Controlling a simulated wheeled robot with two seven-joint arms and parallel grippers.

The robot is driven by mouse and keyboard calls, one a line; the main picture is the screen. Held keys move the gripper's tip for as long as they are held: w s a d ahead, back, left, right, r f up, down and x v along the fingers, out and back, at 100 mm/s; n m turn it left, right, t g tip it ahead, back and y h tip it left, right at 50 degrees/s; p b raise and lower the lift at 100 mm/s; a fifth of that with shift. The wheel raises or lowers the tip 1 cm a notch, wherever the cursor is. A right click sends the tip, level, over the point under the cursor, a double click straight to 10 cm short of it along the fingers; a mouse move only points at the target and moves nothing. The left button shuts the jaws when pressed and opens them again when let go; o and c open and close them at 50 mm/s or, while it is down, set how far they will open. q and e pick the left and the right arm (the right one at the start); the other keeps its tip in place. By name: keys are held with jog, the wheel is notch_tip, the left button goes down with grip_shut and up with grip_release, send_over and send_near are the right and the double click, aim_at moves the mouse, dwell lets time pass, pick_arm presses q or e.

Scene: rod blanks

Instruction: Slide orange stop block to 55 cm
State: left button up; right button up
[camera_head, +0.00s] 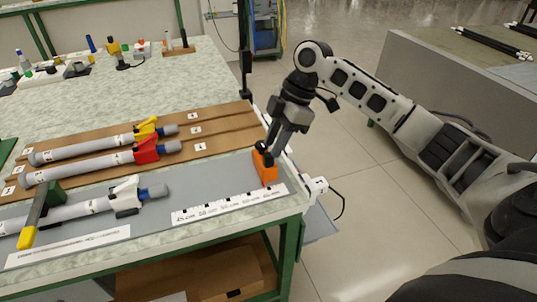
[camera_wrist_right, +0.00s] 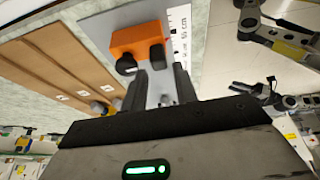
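The orange stop block (camera_head: 265,168) sits upright on the grey strip at the right end of the bench, beside the right part of the white ruler (camera_head: 230,204), which carries cm labels from about 45 upward. The block also shows in the right wrist view (camera_wrist_right: 138,40), with dark round parts on its near side. My right gripper (camera_head: 265,153) is right at the block's upper side. In the wrist view its fingers (camera_wrist_right: 164,76) look apart, close below the block; I cannot tell whether they touch it.
Grey rods with yellow, red and white clamps (camera_head: 147,150) lie left of the block. A green lever with a yellow tip (camera_head: 38,217) stands at the front left. The grey strip between the white clamp and the block looks clear. The bench's right edge is close to the block.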

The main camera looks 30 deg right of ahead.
aim_at(264, 159)
pick_arm(q)
jog(key=shift+w, duration=0.15)
pick_arm(e)
jog(key=shift+x, duration=2.15)
pick_arm(q)
jog(key=shift+r, duration=0.1)
